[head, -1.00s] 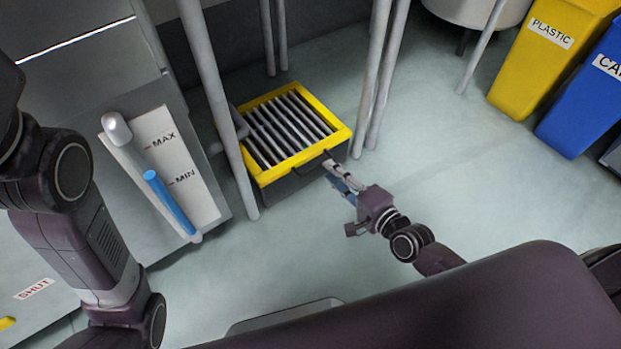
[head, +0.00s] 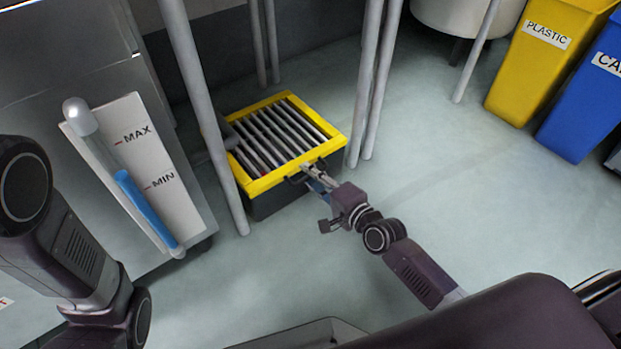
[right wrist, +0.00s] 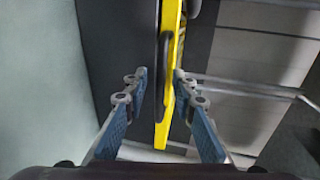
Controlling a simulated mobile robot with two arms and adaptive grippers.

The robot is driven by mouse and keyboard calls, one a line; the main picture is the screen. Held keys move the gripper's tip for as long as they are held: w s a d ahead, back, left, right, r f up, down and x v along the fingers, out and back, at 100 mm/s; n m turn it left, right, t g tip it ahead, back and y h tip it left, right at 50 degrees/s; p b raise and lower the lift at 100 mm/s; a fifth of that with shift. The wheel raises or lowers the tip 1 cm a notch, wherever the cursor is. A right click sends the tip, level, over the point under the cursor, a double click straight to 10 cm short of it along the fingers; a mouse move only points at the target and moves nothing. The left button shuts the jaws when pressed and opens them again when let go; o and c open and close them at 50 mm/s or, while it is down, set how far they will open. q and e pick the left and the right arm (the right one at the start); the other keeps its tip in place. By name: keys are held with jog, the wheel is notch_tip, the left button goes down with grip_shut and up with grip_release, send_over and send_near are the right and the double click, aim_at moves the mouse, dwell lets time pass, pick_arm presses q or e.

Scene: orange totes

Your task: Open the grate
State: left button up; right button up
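The grate (head: 282,134) has a yellow frame and grey bars and lies flat on top of a dark box (head: 275,196). A dark handle (head: 295,181) sits on the frame's near edge. My right gripper (head: 313,172) is at this edge, close beside the handle. In the right wrist view my right gripper (right wrist: 160,82) is open, with the yellow frame (right wrist: 161,133) and the dark handle (right wrist: 165,72) showing between its blue-padded fingers. I cannot tell whether the fingers touch the handle. My left arm shows at the left of the head view, but its gripper is out of view.
Grey vertical poles (head: 195,100) stand left of the box and more poles (head: 374,90) stand at its right. A cabinet with a MAX/MIN gauge (head: 132,165) is at the left. Yellow (head: 535,75) and blue (head: 588,105) bins stand at the right. The floor right of the box is clear.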

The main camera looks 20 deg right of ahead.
grip_shut()
dwell(0.3)
